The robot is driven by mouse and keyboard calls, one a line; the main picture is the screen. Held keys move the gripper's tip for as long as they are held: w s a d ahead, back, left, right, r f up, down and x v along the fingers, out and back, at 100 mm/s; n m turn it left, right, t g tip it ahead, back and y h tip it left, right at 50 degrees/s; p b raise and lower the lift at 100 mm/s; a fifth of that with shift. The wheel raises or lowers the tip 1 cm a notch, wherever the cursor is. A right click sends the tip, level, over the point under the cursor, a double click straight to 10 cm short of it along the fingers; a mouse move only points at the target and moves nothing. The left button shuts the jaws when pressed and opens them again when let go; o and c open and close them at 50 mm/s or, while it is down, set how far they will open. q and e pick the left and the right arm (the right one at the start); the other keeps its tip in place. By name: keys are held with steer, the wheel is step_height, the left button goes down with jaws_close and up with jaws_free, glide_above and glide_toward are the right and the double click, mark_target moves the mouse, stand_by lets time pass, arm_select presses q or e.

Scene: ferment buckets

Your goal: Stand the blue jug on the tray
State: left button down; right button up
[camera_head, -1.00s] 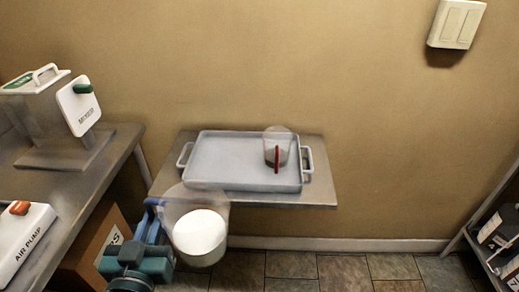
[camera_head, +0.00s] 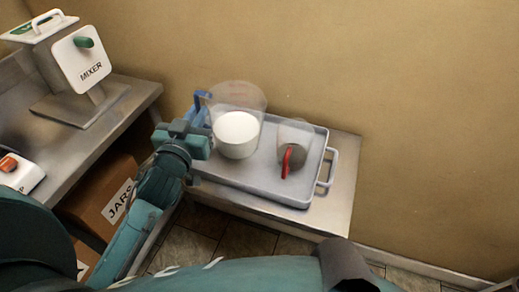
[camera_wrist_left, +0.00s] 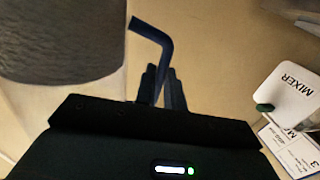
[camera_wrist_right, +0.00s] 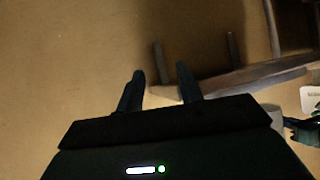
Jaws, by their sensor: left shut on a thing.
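The blue jug (camera_head: 237,133) is a clear jug with a blue handle and white contents. It is upright over the left part of the grey tray (camera_head: 255,183); I cannot tell whether its base touches the tray. My left gripper (camera_head: 200,122) is shut on the handle, at the jug's left side. In the left wrist view the blue handle (camera_wrist_left: 163,42) runs between the fingers (camera_wrist_left: 162,88), with the jug's body at the left. My right gripper (camera_wrist_right: 160,85) shows in the right wrist view, its fingers apart and empty, away from the tray.
A smaller clear cup with a red handle (camera_head: 292,150) stands on the tray, right of the jug. The tray lies on a metal shelf (camera_head: 342,190) against the wall. A mixer (camera_head: 82,60) stands on the left bench, with a cardboard box (camera_head: 105,195) below.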

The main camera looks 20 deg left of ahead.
arm_select(q)
steer(key=w+a+r, duration=0.2)
steer(key=w+a, duration=0.2)
steer(key=shift+n+y, duration=0.3)
steer(key=shift+w+f+b, duration=0.2)
steer(key=shift+f+b, duration=0.55)
steer(key=shift+f, duration=3.9)
